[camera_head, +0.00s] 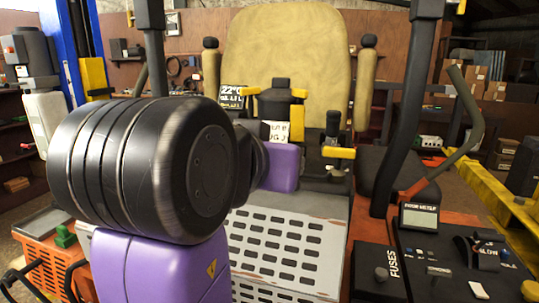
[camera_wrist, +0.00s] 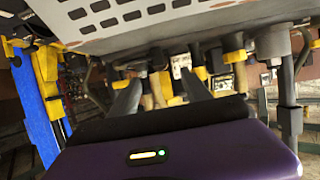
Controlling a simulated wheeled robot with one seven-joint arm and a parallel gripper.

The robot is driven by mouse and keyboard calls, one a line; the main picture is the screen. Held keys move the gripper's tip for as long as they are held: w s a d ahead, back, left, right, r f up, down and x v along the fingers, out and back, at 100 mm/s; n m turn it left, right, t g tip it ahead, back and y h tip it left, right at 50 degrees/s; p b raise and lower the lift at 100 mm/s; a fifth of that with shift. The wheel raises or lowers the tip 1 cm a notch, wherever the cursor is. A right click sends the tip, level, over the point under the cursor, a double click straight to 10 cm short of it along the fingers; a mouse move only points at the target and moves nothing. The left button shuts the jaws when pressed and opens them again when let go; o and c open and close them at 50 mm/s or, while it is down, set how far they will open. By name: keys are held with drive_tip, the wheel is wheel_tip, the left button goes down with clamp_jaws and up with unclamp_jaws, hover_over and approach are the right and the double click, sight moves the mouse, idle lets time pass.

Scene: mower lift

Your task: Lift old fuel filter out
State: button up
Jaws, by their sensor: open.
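I cannot pick out the old fuel filter for certain in either view. In the wrist view, my gripper (camera_wrist: 160,88) shows as two dark fingers standing apart above its purple body, with nothing clearly held between them. Beyond the fingers are a white label (camera_wrist: 181,65) and several small yellow and tan parts, too small and blurred to name. In the head view, my large black arm joint and purple link cover the left middle, and the fingers cannot be made out there.
The mower's tan seat (camera_head: 287,50) stands at the back, with a slotted pale panel (camera_head: 285,255) in front. A dark console marked FUSES (camera_head: 440,262) is at right. A blue lift post (camera_head: 62,50) and orange crate (camera_head: 55,265) are at left. Dark posts flank the seat.

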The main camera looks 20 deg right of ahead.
drive_tip(key=shift+w+d+f, duration=0.15)
drive_tip(key=shift+f, duration=0.1)
drive_tip(key=p+x, duration=0.2)
drive_tip(key=x, duration=0.5)
drive_tip(key=shift+f, duration=0.3)
clamp_jaws()
